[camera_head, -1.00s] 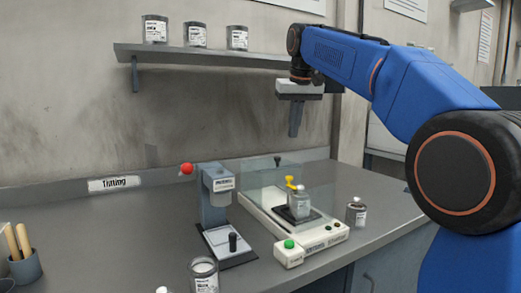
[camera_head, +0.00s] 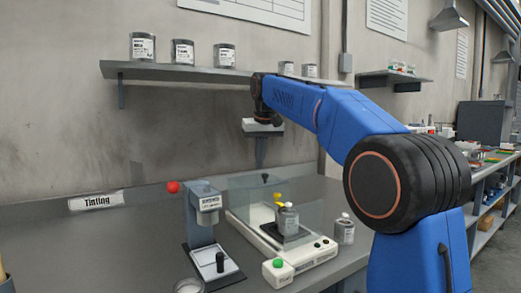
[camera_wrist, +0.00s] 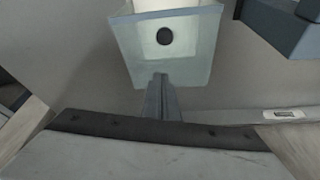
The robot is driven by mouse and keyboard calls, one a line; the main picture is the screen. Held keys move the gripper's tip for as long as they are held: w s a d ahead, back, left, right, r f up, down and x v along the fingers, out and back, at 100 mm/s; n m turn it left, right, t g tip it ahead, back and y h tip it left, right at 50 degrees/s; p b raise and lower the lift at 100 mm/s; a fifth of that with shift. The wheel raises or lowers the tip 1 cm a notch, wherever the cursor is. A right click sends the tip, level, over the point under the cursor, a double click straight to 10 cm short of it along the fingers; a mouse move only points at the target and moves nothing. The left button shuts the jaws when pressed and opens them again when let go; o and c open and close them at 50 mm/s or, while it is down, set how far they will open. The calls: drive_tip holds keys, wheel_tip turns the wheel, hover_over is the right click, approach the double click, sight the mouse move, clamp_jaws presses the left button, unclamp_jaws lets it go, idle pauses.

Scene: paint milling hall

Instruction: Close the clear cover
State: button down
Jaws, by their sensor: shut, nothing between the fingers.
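The clear cover (camera_head: 243,190) is a see-through box with a dark knob (camera_head: 265,178), at the back of a white bench device (camera_head: 240,222). A grey bottle (camera_head: 288,221) and a yellow part (camera_head: 279,198) show at the front of the cover; I cannot tell how far the cover encloses them. My gripper (camera_head: 260,164) is shut and empty, pointing down just above the knob in the head view.
A wall shelf with cans (camera_head: 165,72) is above. The bench at left (camera_head: 110,240) is mostly clear.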

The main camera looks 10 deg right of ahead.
drive_tip(key=shift+s+d+f, duration=0.1)
drive_tip(key=shift+s+f, duration=0.2)
drive_tip(key=shift+s, duration=0.6)
drive_tip(key=shift+s+d+f, duration=0.1)
drive_tip(key=shift+s+f, duration=0.2)
drive_tip(key=shift+s, duration=0.6)
drive_tip(key=s+d, duration=0.2)
drive_tip(key=s, duration=0.6)
drive_tip(key=s+d, duration=0.3)
drive_tip(key=s, duration=0.5)
drive_tip(key=shift+f, duration=0.1)
drive_tip(key=w, duration=0.4)
drive_tip(key=v, duration=1)
drive_tip(key=shift+w, duration=0.2)
